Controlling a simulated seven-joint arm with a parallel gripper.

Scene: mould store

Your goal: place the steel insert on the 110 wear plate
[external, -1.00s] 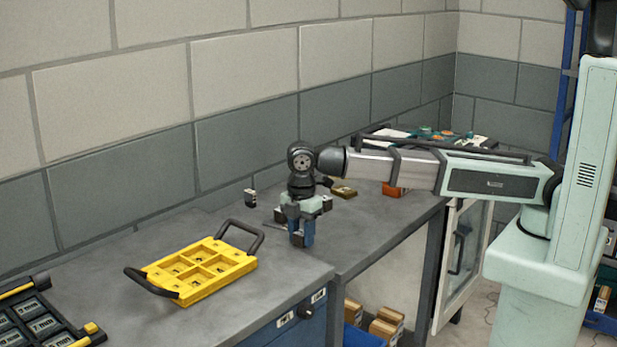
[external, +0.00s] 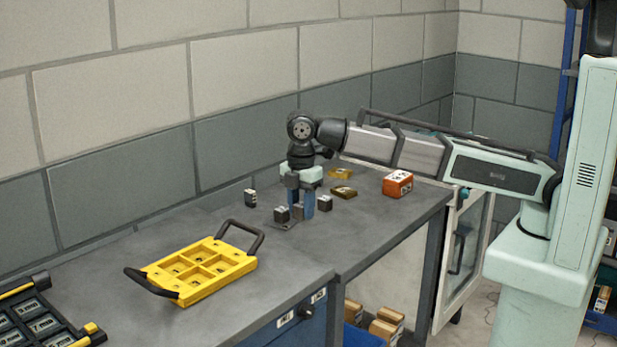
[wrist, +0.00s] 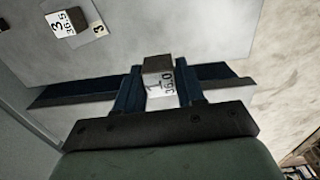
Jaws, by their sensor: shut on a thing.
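My gripper (external: 303,208) is shut on a small dark steel insert (wrist: 158,65) with a white label reading "1" and "36.0". In the wrist view the insert sits between the two blue fingers (wrist: 158,85). In the external view the held insert (external: 298,211) shows low between the fingers, above the grey bench. Another dark block (wrist: 65,22), labelled "3" and "36.5", stands beside a small "3" label in the wrist view. No marking 110 is legible, so I cannot tell which thing is the 110 wear plate.
Dark blocks (external: 282,214) (external: 325,203) (external: 250,197) stand close around my gripper. A yellow handled tray (external: 215,286) and a dark labelled rack (external: 38,318) are at left. The bench between is clear.

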